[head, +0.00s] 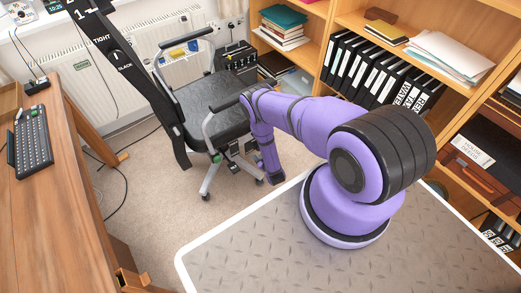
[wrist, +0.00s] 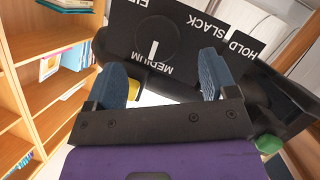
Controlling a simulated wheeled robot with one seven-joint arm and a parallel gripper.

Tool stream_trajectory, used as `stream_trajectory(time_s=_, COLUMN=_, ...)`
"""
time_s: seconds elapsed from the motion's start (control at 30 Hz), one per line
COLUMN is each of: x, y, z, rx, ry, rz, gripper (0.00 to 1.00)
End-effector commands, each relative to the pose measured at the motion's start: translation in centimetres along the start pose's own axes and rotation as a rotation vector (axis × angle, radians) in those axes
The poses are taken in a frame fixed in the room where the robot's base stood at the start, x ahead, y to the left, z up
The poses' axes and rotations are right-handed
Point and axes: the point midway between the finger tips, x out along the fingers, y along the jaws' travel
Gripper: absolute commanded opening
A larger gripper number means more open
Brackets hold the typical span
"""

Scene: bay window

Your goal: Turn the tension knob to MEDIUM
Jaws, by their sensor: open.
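The tension knob (wrist: 166,36) is a dark round disc on a black panel (wrist: 205,70) in the wrist view. Its white mark runs from near the middle towards the word MEDIUM, which appears upside down. FI..., SLACK and HOLD lettering is also on the panel. My gripper (wrist: 165,82) is open, its two blue fingers apart below the knob in the picture, with nothing seen between them but background. I cannot tell whether either finger touches the panel.
A long black strip (head: 125,70) marked TIGHT slants in front of the chair. A wooden desk with a keyboard (head: 30,140) stands at left. Shelves of binders (head: 365,70) stand at right. Carpet (head: 150,200) is clear between desk and chair, apart from a cable.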

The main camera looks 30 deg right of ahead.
Motion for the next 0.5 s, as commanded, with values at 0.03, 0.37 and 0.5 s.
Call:
stream_trajectory(time_s=0.03, x=-1.1, y=0.0, z=0.0, rx=-0.001, ry=-0.002, rz=-0.002, gripper=0.78)
stream_trajectory(time_s=0.37, x=-5.5, y=0.0, z=0.0, rx=0.0, ry=0.0, rz=0.001, gripper=0.78)
stream_trajectory(time_s=0.5, x=-6.1, y=0.0, z=-0.1, rx=0.0, ry=0.001, rz=0.001, gripper=0.78)
